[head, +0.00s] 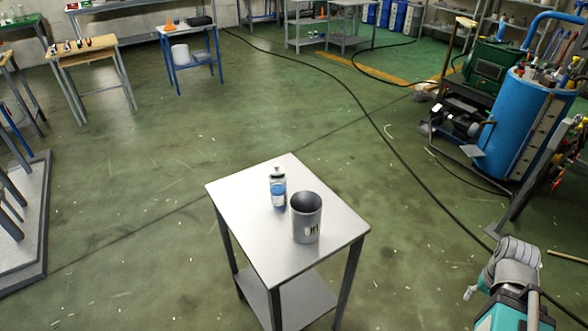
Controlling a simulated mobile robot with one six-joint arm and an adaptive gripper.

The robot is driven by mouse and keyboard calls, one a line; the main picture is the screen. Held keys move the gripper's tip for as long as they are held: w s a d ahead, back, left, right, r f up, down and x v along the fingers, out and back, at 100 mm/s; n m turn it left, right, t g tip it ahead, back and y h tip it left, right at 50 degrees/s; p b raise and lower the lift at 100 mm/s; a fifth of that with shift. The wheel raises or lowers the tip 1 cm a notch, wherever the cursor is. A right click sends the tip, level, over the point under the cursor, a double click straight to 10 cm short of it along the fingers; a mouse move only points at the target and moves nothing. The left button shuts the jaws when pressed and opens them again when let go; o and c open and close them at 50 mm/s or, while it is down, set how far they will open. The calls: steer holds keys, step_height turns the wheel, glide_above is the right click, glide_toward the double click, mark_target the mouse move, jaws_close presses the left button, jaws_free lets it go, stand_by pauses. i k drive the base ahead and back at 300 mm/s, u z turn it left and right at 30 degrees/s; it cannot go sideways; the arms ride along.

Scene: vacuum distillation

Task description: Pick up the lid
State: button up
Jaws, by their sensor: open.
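A small bottle (278,187) with a blue label stands upright on the metal table (240,183). It has a narrow pale top, and I cannot tell whether that is a lid. A grey cylindrical container (307,221) stands to its right and nearer to me. Its top is open, with a dark inside and a small label on its side. I can make out no separate lid lying on the table.
The table has a lower shelf (305,299). Green floor around it is mostly clear, with a black cable (352,96) running to the right. A blue tank (522,125) and machinery stand at the right. Workbenches (190,47) stand at the back left.

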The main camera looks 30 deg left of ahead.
mark_target(277, 168)
steer(key=z, duration=1.25)
steer(key=k, duration=1)
steer(key=u, duration=1.9)
